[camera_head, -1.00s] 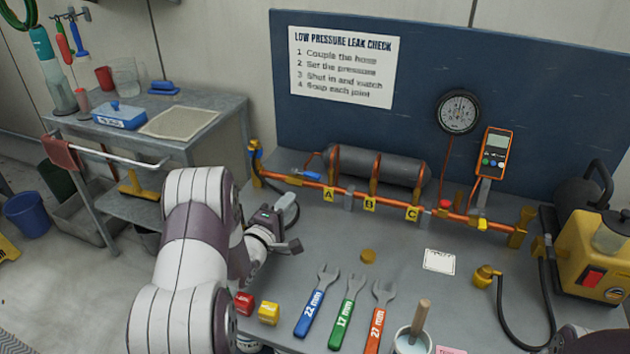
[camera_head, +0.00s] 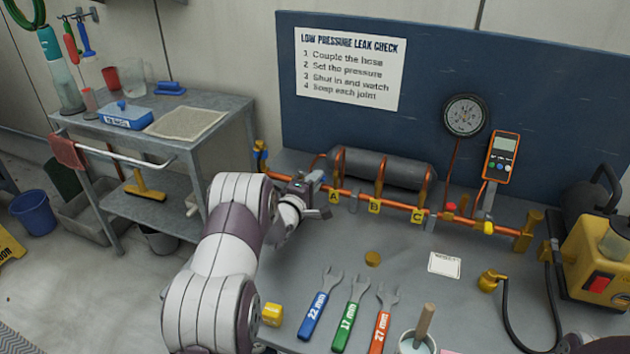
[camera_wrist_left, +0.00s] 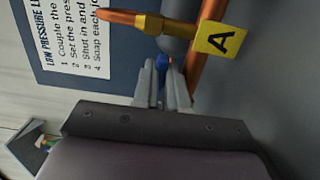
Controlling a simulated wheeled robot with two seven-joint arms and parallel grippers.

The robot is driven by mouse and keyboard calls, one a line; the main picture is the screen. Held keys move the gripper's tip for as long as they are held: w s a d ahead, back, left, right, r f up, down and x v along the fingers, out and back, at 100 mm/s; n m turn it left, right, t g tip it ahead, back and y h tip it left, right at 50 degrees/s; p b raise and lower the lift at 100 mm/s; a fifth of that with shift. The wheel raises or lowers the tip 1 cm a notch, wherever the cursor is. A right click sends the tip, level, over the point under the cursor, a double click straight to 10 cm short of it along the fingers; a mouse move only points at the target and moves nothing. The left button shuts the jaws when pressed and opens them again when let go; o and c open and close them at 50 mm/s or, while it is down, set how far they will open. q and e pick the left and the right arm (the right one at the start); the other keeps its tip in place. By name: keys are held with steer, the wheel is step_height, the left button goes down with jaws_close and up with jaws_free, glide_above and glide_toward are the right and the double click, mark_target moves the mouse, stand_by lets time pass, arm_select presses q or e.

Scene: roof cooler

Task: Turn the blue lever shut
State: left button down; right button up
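The blue lever (camera_wrist_left: 162,63) shows in the left wrist view at the fingertips, beside the copper pipe (camera_wrist_left: 205,50). My left gripper (camera_wrist_left: 163,78) has one pale finger on each side of it, with a narrow gap between them. I cannot tell whether the fingers press on the lever. In the head view my left gripper (camera_head: 316,192) is at the left part of the copper pipe run (camera_head: 395,205), left of the yellow A tag (camera_head: 334,197), and largely covers the lever. My right gripper is out of view.
A grey cylinder (camera_head: 395,168) lies behind the pipe. A gauge (camera_head: 464,116) and orange meter (camera_head: 501,157) stand to the right. Several wrenches, including a green one (camera_head: 350,315), lie in front. A yellow pump (camera_head: 595,265) is at the right. The bench middle is mostly clear.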

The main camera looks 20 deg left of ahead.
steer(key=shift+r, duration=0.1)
arm_select(q)
steer(key=shift+s+a+r+m+h, duration=0.1)
steer(key=shift+s+a+m+h, duration=0.15)
steer(key=shift+m+h, duration=0.4)
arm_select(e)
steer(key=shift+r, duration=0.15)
arm_select(q)
steer(key=h, duration=0.1)
steer(key=m+h+p, duration=0.1)
steer(key=h, duration=0.1)
steer(key=shift+s+a+m+g, duration=0.1)
steer(key=shift+s+m+g, duration=0.15)
steer(key=shift+s+g, duration=0.15)
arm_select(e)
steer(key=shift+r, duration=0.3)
arm_select(q)
steer(key=c, duration=1.4)
jaws_free()
steer(key=shift+c, duration=0.2)
